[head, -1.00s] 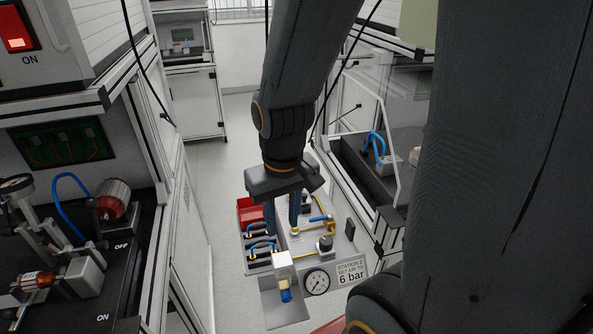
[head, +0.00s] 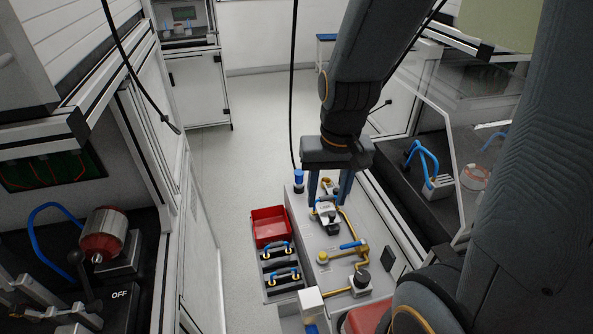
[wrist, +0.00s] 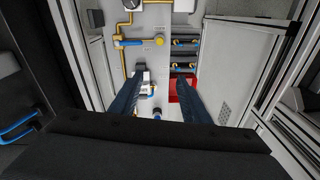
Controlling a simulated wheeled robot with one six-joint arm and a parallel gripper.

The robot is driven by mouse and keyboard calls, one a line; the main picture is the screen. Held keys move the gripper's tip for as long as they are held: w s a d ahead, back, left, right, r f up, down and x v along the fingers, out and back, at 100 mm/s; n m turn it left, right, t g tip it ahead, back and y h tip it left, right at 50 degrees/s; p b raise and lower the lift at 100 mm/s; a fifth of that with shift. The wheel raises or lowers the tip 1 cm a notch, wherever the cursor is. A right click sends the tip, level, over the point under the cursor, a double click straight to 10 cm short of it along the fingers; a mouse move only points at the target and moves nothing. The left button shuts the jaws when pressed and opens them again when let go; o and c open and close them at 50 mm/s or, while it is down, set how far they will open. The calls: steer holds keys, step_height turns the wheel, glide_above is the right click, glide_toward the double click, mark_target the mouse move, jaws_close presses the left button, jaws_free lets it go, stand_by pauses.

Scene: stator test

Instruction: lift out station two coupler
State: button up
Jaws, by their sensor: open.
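My gripper (head: 329,203) is open and empty, pointing down over the far part of a grey panel (head: 312,243). Its two blue-grey fingers also show in the wrist view (wrist: 160,72), spread apart. A small metal block with a blue lever (head: 325,211) sits on the panel near the fingertips; the wrist view shows it beside one finger (wrist: 148,89). Two blue hose pieces with brass ends lie in black slots (head: 275,252) left of the panel. No readable label marks the station two coupler, so I cannot tell which part it is.
A red bin (head: 270,225) lies beyond the black slots. A blue-capped fitting (head: 299,181), brass piping (head: 350,262) and a blue-handled valve (head: 352,245) stand on the panel. A bench with a clear guard (head: 462,150) is at right. Open floor (head: 240,140) lies behind.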

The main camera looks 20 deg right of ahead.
steer(key=w+a+m+y+p, duration=0.1)
steer(key=w+m, duration=0.5)
steer(key=m+t+y+p, duration=0.15)
steer(key=m+p, duration=0.25)
steer(key=m, duration=1.6)
glide_above(301, 173)
steer(key=s+d, duration=0.1)
steer(key=shift+t, duration=0.45)
step_height(301, 173, down, 9)
steer(key=shift+d+r, duration=0.1)
steer(key=shift+d, duration=0.05)
steer(key=shift+s+p+x, duration=0.2)
steer(key=shift+p+x, duration=0.15)
steer(key=shift+x, duration=3.35)
steer(key=c, duration=1.1)
